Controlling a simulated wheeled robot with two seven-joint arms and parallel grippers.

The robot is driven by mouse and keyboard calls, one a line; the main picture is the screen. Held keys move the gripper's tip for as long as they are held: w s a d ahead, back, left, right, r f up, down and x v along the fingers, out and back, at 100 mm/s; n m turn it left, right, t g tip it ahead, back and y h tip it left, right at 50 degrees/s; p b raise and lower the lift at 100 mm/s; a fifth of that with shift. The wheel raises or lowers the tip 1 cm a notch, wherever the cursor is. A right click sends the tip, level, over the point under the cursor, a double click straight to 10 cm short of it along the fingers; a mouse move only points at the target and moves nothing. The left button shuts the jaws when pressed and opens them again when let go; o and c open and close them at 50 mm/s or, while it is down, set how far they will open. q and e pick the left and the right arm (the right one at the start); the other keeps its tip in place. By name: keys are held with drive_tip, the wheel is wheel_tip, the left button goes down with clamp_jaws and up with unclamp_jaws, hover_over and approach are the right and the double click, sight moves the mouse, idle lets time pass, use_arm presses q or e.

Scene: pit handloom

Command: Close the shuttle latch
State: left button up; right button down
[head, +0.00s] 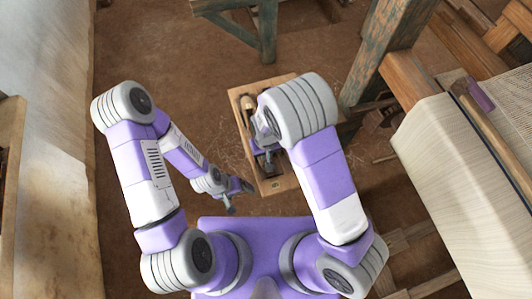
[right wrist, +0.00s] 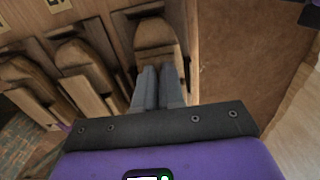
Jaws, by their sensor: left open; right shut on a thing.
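A brown wooden shuttle (right wrist: 155,36) lies in a slot of a wooden tray in the right wrist view. My right gripper (right wrist: 160,87) is shut at the near end of this shuttle, its two grey fingers close together. What lies between the fingers is hidden, and I cannot make out a separate latch. In the head view my right gripper (head: 268,164) is over the tray (head: 276,185), partly covered by my arm. My left gripper (head: 239,197) is open and empty, low beside the tray's left edge.
More brown shuttles (right wrist: 84,62) lie in slots beside the held one. A loom with pale cloth (head: 450,170) and wooden posts (head: 385,45) stands on the right. A pale wall (head: 50,130) bounds the left. Brown floor (head: 160,50) is open behind my left arm.

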drive_tip(key=c, duration=1.5)
unclamp_jaws()
wheel_tip(320, 180, up, 8)
drive_tip(key=shift+f+p, duration=0.2)
drive_tip(key=shift+p, duration=0.75)
